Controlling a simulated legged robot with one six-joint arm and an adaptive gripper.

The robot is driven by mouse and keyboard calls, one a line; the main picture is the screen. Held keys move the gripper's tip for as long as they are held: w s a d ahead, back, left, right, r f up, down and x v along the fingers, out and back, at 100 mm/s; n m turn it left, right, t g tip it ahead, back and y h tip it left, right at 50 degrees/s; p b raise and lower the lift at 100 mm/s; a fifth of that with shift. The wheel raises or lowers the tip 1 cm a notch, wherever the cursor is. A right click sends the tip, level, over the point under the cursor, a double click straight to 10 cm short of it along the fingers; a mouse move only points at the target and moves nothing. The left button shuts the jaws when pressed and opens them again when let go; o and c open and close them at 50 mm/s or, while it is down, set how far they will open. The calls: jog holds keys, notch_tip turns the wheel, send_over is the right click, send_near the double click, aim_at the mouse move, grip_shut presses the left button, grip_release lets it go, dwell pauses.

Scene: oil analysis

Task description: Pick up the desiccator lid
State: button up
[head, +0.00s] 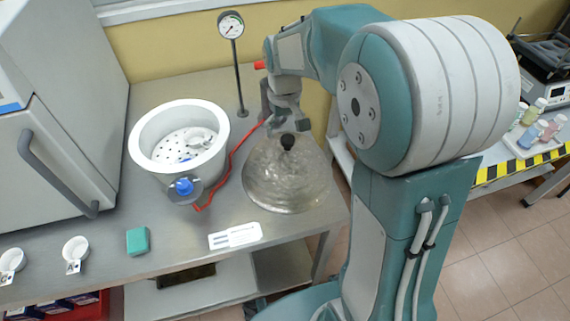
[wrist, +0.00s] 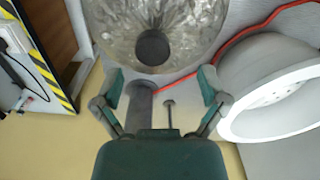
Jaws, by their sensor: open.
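The desiccator lid (head: 285,178) is a clear glass dome with a black knob (head: 288,142) on top. It rests on the steel table, right of the white desiccator bowl (head: 148,158). In the wrist view the lid (wrist: 195,20) fills the top middle, and its dark knob (wrist: 153,48) lies ahead of the fingers. My gripper (head: 285,122) hangs just above and behind the knob in the head view. In the wrist view my gripper (wrist: 161,88) has its two fingers spread wide, with nothing between the pads. I cannot tell the exact height gap to the knob.
A pressure gauge (head: 231,27) on a thin post stands behind the bowl. A red hose (head: 234,152) runs between bowl and lid. A white card (head: 235,236) and a green block (head: 138,240) lie in front. A grey cabinet (head: 45,120) stands at left.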

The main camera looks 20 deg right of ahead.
aim_at(288, 138)
jog(key=f, duration=0.2)
jog(key=d+f, duration=0.1)
jog(key=f, duration=0.1)
jog(key=shift+d+f, duration=0.1)
jog(key=shift+f, duration=0.05)
jog(key=shift+a, duration=0.4)
jog(key=c, duration=0.8)
grip_shut()
jog(key=shift+d, duration=0.2)
